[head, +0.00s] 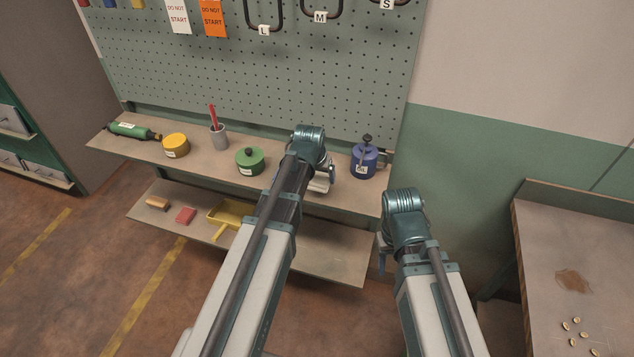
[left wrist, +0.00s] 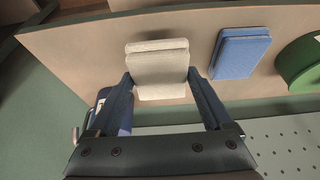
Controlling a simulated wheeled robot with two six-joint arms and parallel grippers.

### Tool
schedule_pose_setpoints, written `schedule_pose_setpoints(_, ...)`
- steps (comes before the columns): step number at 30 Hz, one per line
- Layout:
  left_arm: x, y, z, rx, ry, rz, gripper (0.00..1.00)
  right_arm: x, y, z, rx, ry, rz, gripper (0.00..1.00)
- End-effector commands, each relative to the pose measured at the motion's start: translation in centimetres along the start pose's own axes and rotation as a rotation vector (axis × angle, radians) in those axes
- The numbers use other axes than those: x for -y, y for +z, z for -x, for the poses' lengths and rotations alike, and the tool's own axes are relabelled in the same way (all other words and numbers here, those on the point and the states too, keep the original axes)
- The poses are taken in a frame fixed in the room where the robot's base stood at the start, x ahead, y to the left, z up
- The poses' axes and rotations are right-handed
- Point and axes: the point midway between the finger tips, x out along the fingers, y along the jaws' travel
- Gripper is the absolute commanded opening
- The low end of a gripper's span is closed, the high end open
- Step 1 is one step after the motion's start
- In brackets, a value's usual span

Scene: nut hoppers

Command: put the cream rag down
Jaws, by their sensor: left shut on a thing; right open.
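The cream rag (left wrist: 158,70) is a folded pad between the two fingers of my left gripper (left wrist: 160,80) in the left wrist view. The gripper is shut on it, over the upper shelf board (left wrist: 85,50). I cannot tell whether the rag touches the board. In the head view my left gripper (head: 320,180) is over the upper shelf, between the green tin and the blue can, mostly hidden behind its own wrist. My right gripper (head: 383,257) is open, low in front of the shelf's right end and mostly hidden by its arm.
A folded blue rag (left wrist: 240,53) lies close beside the cream one. The green tin (head: 249,162) and blue can (head: 364,162) stand on the upper shelf. A yellow dustpan (head: 228,214) and red block (head: 186,215) lie on the lower shelf. A bench (head: 550,235) stands right.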

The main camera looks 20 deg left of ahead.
Motion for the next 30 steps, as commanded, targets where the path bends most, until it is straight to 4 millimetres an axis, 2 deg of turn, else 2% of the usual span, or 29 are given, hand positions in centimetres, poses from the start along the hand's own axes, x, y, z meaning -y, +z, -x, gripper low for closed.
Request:
schedule_pose_setpoints(3, 1.1, -0.4, -0.7, 0.000, -0.001, 0.003, 0.39, 0.1, 0.0, -0.5, 0.000, 0.000, 0.000, 0.50)
schedule_pose_setpoints(10, 0.9, 1.0, -3.6, 0.000, 0.000, 0.001, 0.39, 0.3, -0.2, -3.7, 0.000, 0.000, 0.000, 0.50)
schedule_pose_setpoints(24, 0.9, 1.2, -4.0, 0.000, 0.000, 0.001, 0.39, 0.4, -0.2, -4.1, 0.000, 0.000, 0.000, 0.50)
schedule_pose_setpoints(25, 0.9, 1.1, -3.8, 0.000, 0.000, 0.001, 0.89, 0.4, -0.2, -3.9, 0.000, 0.000, 0.000, 0.50)
schedule_pose_setpoints(27, 0.9, 1.1, -3.8, 0.000, 0.000, 0.001, 1.00, 0.4, -0.2, -3.9, 0.000, 0.000, 0.000, 0.50)
schedule_pose_setpoints(30, 0.9, 1.1, -3.8, 0.000, 0.000, 0.001, 1.00, 0.4, -0.2, -3.9, 0.000, 0.000, 0.000, 0.50)
